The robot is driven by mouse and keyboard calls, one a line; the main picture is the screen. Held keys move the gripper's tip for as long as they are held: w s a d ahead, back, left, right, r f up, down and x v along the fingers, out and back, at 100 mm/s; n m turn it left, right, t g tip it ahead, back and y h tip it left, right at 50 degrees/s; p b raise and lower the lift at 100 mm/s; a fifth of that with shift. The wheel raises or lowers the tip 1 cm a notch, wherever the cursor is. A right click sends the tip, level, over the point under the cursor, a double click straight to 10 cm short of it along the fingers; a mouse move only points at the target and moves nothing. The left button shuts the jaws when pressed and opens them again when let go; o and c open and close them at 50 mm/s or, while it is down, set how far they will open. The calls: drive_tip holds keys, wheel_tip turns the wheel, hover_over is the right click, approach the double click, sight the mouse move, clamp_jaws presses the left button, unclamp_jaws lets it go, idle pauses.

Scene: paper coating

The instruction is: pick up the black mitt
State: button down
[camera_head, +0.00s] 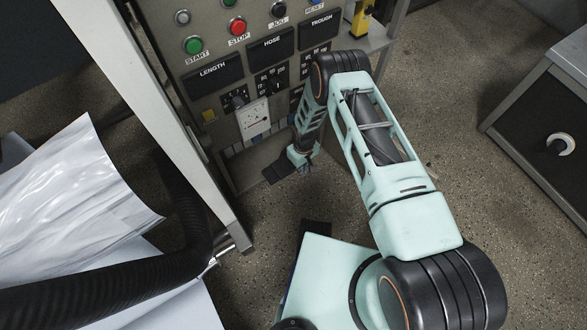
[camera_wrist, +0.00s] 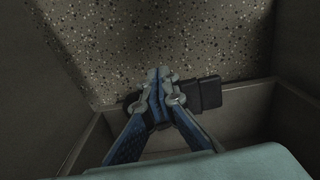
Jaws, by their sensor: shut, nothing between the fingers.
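A dark item, which I take to be the black mitt (camera_wrist: 210,91), lies low down behind my gripper's fingertips in the wrist view. Its right end shows; its middle is hidden by the fingers. In the head view a small dark flat shape (camera_head: 276,173) lies just left of my gripper (camera_head: 306,166), at the foot of the control cabinet; it looks like the same item. My gripper's blue fingers (camera_wrist: 158,82) are together in the wrist view, with nothing between them. I cannot tell whether the tips touch the dark item.
The control cabinet (camera_head: 222,76) with buttons and knobs stands behind my arm. In the wrist view, low panel walls (camera_wrist: 254,112) surround the gripper and speckled floor (camera_wrist: 160,45) lies beyond. A thick black hose (camera_head: 100,285) and shiny sheets (camera_head: 75,185) are at left, a grey cabinet (camera_head: 540,130) at right.

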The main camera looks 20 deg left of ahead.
sight(285, 162)
wheel_tip(285, 162, down, 11)
drive_tip(key=b, duration=0.4)
drive_tip(key=shift+w+a+r+b, duration=0.15)
drive_tip(key=shift+w+a+b, duration=0.2)
drive_tip(key=shift+w+a, duration=0.45)
drive_tip(key=shift+w+a+r+b, duration=0.15)
drive_tip(key=shift+w+a+b, duration=0.3)
drive_tip(key=shift+a, duration=0.55)
drive_tip(key=shift+a, duration=0.1)
